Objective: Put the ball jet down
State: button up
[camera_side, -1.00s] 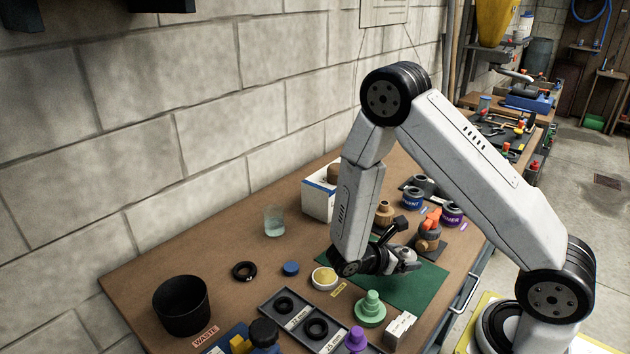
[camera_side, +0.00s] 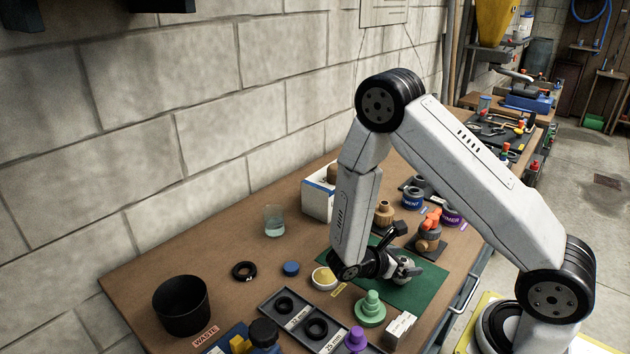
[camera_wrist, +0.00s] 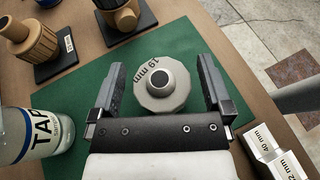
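The ball jet (camera_wrist: 160,84), a light grey faceted piece with a dark round centre and a "19 mm" mark, sits on the green mat (camera_wrist: 75,90) in the wrist view. My gripper (camera_wrist: 160,66) is open, with one finger on each side of the jet and a visible gap on both sides. In the side view, my gripper (camera_side: 398,267) is low over the green mat (camera_side: 425,290), and its fingers partly hide the jet.
Tan fittings (camera_wrist: 32,38) on black pads stand beyond the mat. A bottle (camera_wrist: 35,135) is close on the left in the wrist view, and white size blocks (camera_wrist: 270,150) are on the right. A green stepped piece (camera_side: 370,308) stands at the mat's near edge.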

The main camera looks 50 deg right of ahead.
jog(key=shift+r, duration=0.2)
jog(key=shift+r, duration=0.45)
jog(key=v, duration=1.2)
